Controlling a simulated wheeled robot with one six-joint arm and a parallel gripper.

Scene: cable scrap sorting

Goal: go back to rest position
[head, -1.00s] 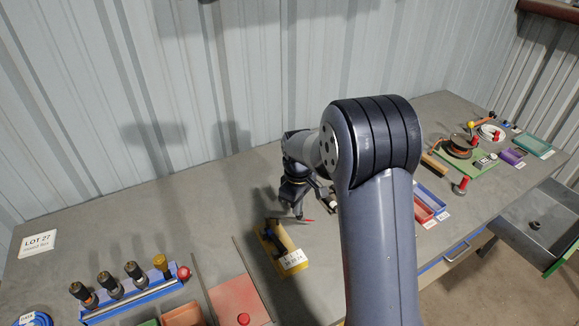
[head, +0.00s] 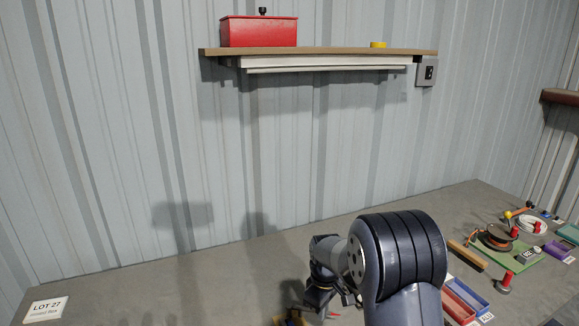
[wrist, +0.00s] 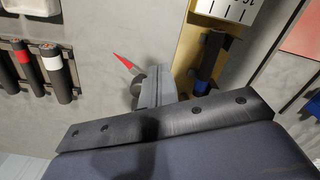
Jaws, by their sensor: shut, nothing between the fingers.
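My gripper (wrist: 151,88) shows in the wrist view as grey fingers closed together, with nothing between them. It is above the bench, beside the yellow holder (wrist: 188,48), which carries a dark cylinder with a blue band (wrist: 207,62). A small red pointed tip (wrist: 124,62) shows just left of the fingers; I cannot tell what it belongs to. In the head view my arm is bent over the bench (head: 225,285), and the gripper end is low in the picture, partly hidden by my wrist.
In the head view, a red box (head: 258,32) sits on a wall shelf (head: 320,51). Trays and spools (head: 497,236) crowd the bench's right. A LOT 27 card (head: 44,309) lies at left.

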